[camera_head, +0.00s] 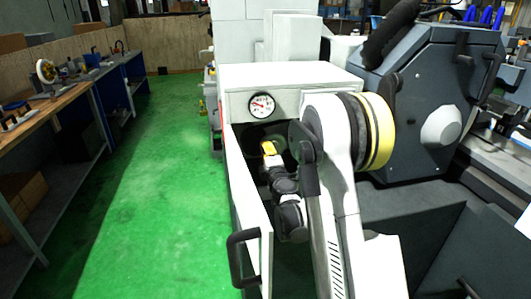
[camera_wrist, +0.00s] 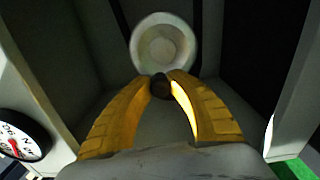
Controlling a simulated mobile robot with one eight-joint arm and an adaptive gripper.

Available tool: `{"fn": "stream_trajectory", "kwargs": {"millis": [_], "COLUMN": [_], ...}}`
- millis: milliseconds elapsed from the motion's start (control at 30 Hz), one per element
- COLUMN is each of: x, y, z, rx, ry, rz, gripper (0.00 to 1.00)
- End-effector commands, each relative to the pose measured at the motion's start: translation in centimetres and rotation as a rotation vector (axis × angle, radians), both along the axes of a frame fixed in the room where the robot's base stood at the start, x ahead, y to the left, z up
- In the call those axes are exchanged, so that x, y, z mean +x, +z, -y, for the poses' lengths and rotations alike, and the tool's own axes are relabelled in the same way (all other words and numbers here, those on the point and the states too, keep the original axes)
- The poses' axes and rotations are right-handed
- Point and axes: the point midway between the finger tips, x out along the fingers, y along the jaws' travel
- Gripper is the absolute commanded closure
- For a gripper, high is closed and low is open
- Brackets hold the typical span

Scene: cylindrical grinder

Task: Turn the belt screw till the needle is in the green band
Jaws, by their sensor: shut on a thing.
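The gauge (camera_head: 262,105) is a round white dial with a black rim on the front of the pale machine housing. It also shows at the left edge of the wrist view (camera_wrist: 20,137). Red shows on its face, but I cannot make out the needle against a green band. My gripper (camera_head: 268,147) reaches into the open compartment below the gauge. In the wrist view its yellow fingers (camera_wrist: 162,84) are shut on the small dark head of the belt screw (camera_wrist: 159,87). The rest of the screw is hidden.
A pale round pulley (camera_wrist: 163,45) sits just beyond my fingertips. The compartment walls are close on both sides. The open door (camera_head: 246,195) with its black handle (camera_head: 236,257) stands left of my arm. Green floor (camera_head: 165,180) is clear further left.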

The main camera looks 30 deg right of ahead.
Motion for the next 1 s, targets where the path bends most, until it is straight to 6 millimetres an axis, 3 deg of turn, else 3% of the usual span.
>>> {"fn": "stream_trajectory", "kwargs": {"millis": [500, 1000], "x": [-0.2, -0.2], "y": [1.2, 1.5], "z": [0.6, 0.8], "rx": [0.341, 0.427], "ry": [-0.001, -0.002], "rz": [0.098, 0.123], "gripper": [1.00, 1.00]}}
